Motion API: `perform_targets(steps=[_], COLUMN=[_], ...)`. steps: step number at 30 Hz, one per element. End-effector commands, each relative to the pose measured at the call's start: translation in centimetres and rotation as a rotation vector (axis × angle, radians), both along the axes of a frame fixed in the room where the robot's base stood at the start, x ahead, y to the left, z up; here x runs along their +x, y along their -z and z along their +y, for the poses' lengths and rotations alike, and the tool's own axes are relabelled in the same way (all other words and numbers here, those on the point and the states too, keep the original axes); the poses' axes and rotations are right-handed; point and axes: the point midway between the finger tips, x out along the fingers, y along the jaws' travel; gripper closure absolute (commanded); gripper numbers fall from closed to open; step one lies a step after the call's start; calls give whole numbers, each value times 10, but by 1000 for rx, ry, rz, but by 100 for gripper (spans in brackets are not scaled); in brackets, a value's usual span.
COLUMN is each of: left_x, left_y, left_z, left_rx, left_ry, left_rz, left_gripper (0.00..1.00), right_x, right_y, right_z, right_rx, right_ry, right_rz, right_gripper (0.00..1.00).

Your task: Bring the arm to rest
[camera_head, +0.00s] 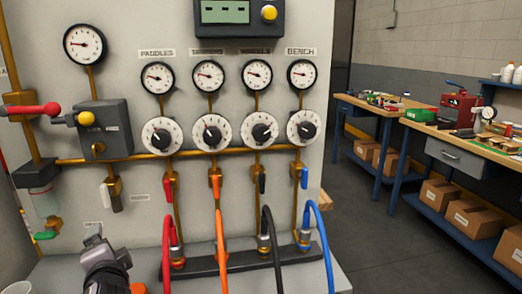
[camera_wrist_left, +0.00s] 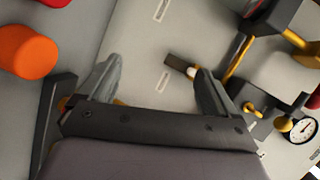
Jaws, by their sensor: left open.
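My left gripper (camera_head: 94,236) is low at the left of the head view, in front of the grey panel (camera_head: 230,180) and just above the ledge at its foot. In the left wrist view its two fingers (camera_wrist_left: 152,78) stand wide apart with nothing held between them. A small valve with a dark and white handle (camera_head: 112,194) is above and right of the gripper in the head view. What looks like this handle (camera_wrist_left: 182,66) shows near the right finger in the wrist view; whether they touch I cannot tell. My right gripper is not in view.
Gauges (camera_head: 158,77) and dials (camera_head: 163,135) line the panel. Red, orange, black and blue hoses (camera_head: 222,250) rise from a dark manifold right of my gripper. A red-handled lever (camera_head: 36,109) juts out at left. Workbenches (camera_head: 455,155) with boxes stand at right, beyond open floor.

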Motion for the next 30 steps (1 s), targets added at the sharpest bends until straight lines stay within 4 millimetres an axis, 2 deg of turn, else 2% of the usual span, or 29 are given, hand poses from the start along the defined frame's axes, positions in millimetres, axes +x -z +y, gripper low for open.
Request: perform_targets(steps=[1, 3, 5, 9, 12, 15, 22, 23, 30], left_x=[-20, -47, -72, -135, -180, -221, -304, -305, -272], left_y=[25, 55, 78, 124, 145, 158, 167, 169, 195], left_z=[-4, -12, -21, -45, -64, -81, -116, -118, -126], left_rx=[-92, -234, -351, -610, -770, -899, -1121, -1133, -1164], left_ry=[-3, -17, -33, -86, -135, -185, -302, -303, -188], left_rz=[32, 74, 115, 230, 320, 405, 594, 594, 467], left_gripper=[8, 8, 8, 8, 8, 8, 8, 8, 8], right_x=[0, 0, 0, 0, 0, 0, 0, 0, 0], right_y=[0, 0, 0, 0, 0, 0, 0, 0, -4], right_z=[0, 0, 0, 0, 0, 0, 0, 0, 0], right_rx=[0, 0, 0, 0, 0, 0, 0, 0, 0], right_ry=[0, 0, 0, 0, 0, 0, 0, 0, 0], right_rz=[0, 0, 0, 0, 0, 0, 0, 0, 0], right_gripper=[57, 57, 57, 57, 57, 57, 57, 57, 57])
